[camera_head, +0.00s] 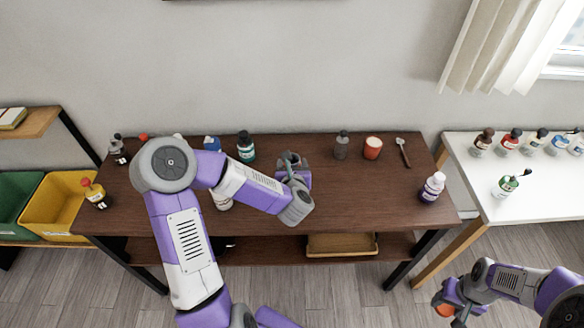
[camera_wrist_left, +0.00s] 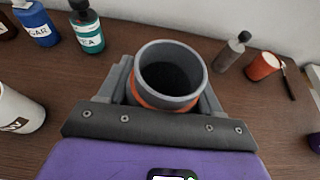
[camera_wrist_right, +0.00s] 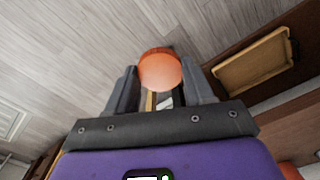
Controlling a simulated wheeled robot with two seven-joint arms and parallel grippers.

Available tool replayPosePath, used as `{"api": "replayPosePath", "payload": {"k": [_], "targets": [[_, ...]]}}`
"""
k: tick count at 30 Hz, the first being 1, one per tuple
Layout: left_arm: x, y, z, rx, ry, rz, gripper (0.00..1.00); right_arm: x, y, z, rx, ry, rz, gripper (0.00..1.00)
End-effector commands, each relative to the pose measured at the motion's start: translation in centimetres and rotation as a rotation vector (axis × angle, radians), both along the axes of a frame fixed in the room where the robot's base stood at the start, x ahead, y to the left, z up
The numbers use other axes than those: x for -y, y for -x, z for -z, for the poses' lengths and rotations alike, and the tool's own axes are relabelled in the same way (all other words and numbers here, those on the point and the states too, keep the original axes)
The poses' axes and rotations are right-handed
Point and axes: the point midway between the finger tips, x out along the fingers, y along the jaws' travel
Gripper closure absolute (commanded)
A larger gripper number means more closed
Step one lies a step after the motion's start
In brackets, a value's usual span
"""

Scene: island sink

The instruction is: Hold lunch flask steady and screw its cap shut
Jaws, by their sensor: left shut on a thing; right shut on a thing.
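The lunch flask (camera_wrist_left: 170,75) is grey-rimmed with an orange band below, and its open mouth faces up in the left wrist view. My left gripper (camera_wrist_left: 168,98) is shut around it; in the head view this gripper (camera_head: 292,165) is over the middle of the brown table and hides most of the flask. The orange, rounded cap (camera_wrist_right: 160,69) is between the fingers of my right gripper (camera_wrist_right: 162,88), which is shut on it. In the head view the cap (camera_head: 444,310) and right gripper (camera_head: 450,297) are low at the right, off the table and apart from the flask.
The brown table (camera_head: 330,190) holds a dark teal bottle (camera_head: 246,147), a grey bottle (camera_head: 341,146), an orange cup (camera_head: 373,147), a spoon (camera_head: 404,152) and a purple bottle (camera_head: 432,188). A white table (camera_head: 530,205) with several bottles stands at the right. The table's front middle is clear.

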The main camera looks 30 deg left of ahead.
Motion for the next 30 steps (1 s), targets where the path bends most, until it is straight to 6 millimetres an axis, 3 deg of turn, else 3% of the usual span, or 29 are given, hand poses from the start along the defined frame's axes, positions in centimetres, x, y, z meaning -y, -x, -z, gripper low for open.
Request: {"api": "replayPosePath", "payload": {"k": [4,5,15,25,30], "targets": [[0.0,0.0,0.0,0.001,-0.001,0.0,0.71,0.0,0.0,0.0,0.0,0.0,0.0,0.76],[0.0,0.0,0.0,0.001,-0.001,0.0,0.38,0.0,0.0,0.0,0.0,0.0,0.0,0.76],[0.0,0.0,0.0,0.002,-0.001,0.0,0.9,0.0,0.0,0.0,0.0,0.0,0.0,0.76],[0.3,0.0,0.3,-0.001,-0.002,0.016,0.91,-0.2,-0.1,0.0,0.0,0.0,0.0,0.76],[3.7,0.0,2.7,-0.015,-0.008,0.168,0.91,-1.8,-0.9,-0.5,0.001,-0.001,0.008,0.76]]}}
